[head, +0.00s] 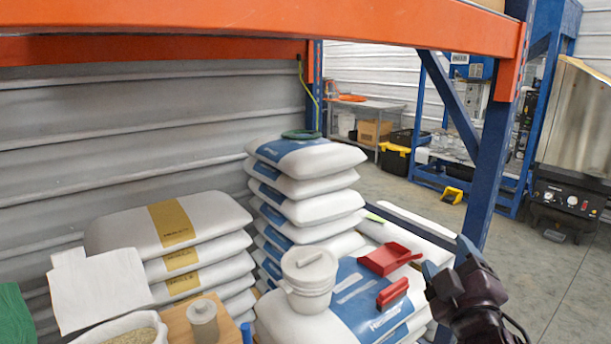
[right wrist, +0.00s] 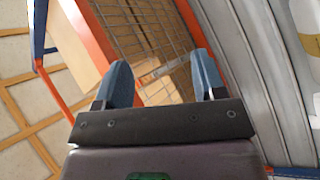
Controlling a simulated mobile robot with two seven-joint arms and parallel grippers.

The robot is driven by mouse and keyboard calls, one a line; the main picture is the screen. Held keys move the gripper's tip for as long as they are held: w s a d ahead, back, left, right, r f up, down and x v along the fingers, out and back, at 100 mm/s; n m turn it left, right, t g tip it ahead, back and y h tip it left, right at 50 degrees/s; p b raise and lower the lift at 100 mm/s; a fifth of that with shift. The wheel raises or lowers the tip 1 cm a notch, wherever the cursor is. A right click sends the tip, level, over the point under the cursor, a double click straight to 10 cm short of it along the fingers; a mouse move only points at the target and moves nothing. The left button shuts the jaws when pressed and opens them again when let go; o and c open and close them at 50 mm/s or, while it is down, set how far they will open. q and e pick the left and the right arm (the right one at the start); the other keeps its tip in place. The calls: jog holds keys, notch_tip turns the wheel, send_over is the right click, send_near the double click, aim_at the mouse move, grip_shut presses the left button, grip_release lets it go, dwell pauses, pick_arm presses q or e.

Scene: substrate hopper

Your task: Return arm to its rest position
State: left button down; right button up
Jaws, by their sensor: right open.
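My right gripper (head: 448,257) is at the lower right of the head view, beside the blue-banded sack stack. Its two blue fingers stand apart with nothing between them, as the right wrist view (right wrist: 160,75) also shows. A red scoop (head: 390,258) with a red handle lies on the near white-and-blue sack (head: 345,311), left of the gripper and apart from it. My left gripper is not in view.
A white lidded bucket (head: 308,278) stands on the near sack. A tall sack stack (head: 305,157) rises behind, and yellow-banded sacks (head: 173,222) lie left. An orange beam (head: 300,20) crosses above; a blue post (head: 487,160) stands behind the gripper. Floor (head: 545,270) at right is open.

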jog(key=s+d+f+m+g+h, duration=0.1)
jog(key=s+d+f+m+g, duration=0.25)
jog(key=f, duration=0.55)
jog(key=s+d+f+m+g+h, duration=0.1)
jog(key=s+f+m+g, duration=0.2)
jog(key=s+f+g, duration=0.4)
jog(key=s+f+m+g+y, duration=0.1)
jog(key=s+f+m+g, duration=0.15)
jog(key=s+f, duration=0.5)
jog(key=s+f+m+g+y, duration=0.1)
jog(key=s+f+g, duration=0.35)
jog(key=s, duration=0.65)
jog(key=w+f+t, duration=0.8)
jog(key=f, duration=0.3)
jog(key=shift+n+t+y, duration=0.35)
jog(key=shift+n+y, duration=0.05)
